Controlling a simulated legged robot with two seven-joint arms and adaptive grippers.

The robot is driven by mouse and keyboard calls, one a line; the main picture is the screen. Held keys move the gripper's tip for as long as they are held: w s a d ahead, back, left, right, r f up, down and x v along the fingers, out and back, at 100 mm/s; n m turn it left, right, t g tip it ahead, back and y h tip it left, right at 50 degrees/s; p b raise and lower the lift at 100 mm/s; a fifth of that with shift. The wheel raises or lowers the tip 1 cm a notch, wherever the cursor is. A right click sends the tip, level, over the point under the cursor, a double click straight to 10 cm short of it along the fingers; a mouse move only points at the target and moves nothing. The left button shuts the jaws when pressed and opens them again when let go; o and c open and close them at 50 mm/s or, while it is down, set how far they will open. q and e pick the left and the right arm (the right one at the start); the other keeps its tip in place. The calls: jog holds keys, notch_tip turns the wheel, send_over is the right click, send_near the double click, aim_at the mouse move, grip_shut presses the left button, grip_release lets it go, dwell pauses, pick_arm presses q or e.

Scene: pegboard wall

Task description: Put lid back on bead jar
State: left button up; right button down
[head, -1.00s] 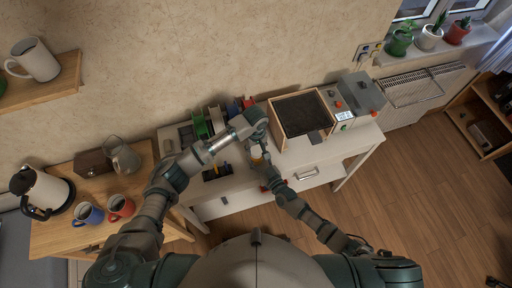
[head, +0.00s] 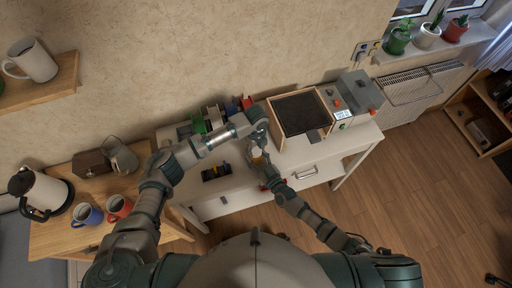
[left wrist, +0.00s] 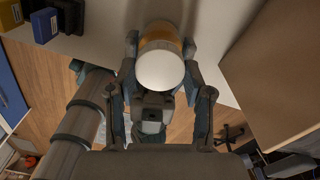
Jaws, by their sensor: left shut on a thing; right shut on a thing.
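The bead jar (head: 257,158) is small, with an amber body, and sits low over the front of the white workbench. In the left wrist view the amber jar body (left wrist: 161,33) shows behind the round white lid (left wrist: 160,69), which faces the camera. My left gripper (left wrist: 160,54) has a finger on each side of the lid and is shut on it. Lid and jar look in line; I cannot tell whether they touch. My right gripper (head: 266,168) is shut on the jar from the front right. Its fingertips are hard to make out.
A box with a dark top (head: 299,115) stands right of the grippers on the bench. A wooden table with mugs (head: 118,205) is at the left.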

pick_arm(q)
jog(key=m, duration=0.5)
jog(key=shift+w+a+r+m, duration=0.1)
jog(key=shift+w+a+m, duration=0.05)
jog(key=shift+m, duration=0.25)
pick_arm(e)
jog(key=shift+s, duration=0.1)
pick_arm(q)
jog(key=m, duration=0.3)
pick_arm(e)
jog(key=shift+a, duration=0.1)
pick_arm(q)
jog(key=m, duration=0.9)
pick_arm(e)
jog(key=shift+f, duration=0.1)
pick_arm(q)
jog(key=o, duration=0.8)
jog(key=shift+s, duration=0.2)
